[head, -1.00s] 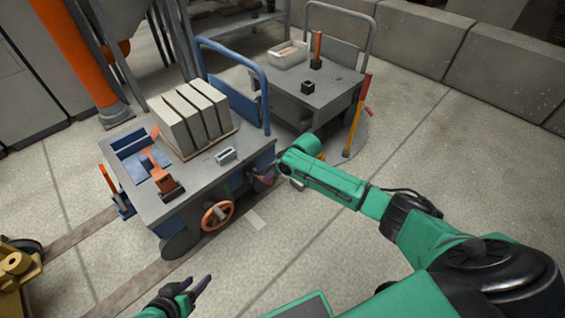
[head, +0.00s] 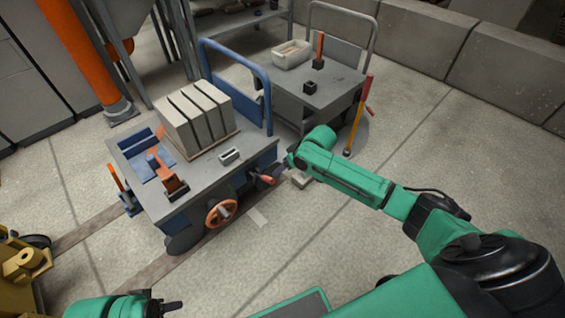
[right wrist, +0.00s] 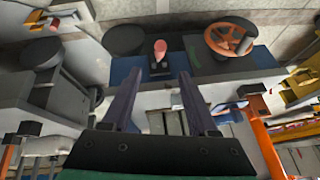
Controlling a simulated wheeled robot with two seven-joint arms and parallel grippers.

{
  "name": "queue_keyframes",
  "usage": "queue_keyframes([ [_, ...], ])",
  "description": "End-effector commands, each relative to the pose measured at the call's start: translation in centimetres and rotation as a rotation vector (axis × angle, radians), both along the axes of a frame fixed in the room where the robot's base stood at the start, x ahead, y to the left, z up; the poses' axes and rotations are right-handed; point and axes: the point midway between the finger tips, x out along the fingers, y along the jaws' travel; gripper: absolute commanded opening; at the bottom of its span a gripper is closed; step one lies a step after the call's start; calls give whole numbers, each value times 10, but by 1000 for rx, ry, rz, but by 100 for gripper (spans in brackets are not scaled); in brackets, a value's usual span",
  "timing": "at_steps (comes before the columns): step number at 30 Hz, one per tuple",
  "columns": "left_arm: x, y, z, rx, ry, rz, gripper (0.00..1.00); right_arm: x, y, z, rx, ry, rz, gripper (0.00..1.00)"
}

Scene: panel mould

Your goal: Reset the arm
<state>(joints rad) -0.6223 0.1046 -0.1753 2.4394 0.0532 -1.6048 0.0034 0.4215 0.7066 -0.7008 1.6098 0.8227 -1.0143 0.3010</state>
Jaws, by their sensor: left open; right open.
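My right arm (head: 345,172) reaches from the lower right toward the front right corner of the blue-and-grey cart (head: 190,203). Its gripper is largely hidden in the head view. In the right wrist view my right gripper (right wrist: 158,97) is open, its two dark fingers apart with nothing held between them. A red-pink handle (right wrist: 160,48) on the cart shows beyond the fingertips. The handle also shows in the head view (head: 266,180), just left of my right wrist. My left gripper (head: 172,306) is open and empty at the bottom edge, away from the cart.
The cart carries pale slabs (head: 197,115), a small grey block (head: 230,156) and an orange handwheel (head: 221,213). A second grey cart (head: 318,90) bears a white tray (head: 291,54). A red-and-yellow lever (head: 358,115) stands near my right arm. Open floor lies to the right.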

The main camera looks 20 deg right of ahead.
Motion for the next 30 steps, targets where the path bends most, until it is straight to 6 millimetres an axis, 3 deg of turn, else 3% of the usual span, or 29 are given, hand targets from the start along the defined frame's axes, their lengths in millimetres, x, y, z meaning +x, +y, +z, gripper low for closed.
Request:
queue_keyframes([
  [8,0,0,-1,1,1,0,50,-6,9,-3,2,6,17,60],
  [11,0,0,-1,1,0,0,50,-37,42,-16,7,31,86,60],
  [13,0,0,-1,0,0,0,50,-72,70,-22,10,50,144,60],
  [16,0,0,0,0,0,0,50,-115,88,-21,2,66,176,60],
  [23,0,0,0,0,0,0,50,-181,75,-12,-46,119,127,60],
  [30,0,0,0,0,0,0,50,-242,33,-2,-123,208,17,60],
])
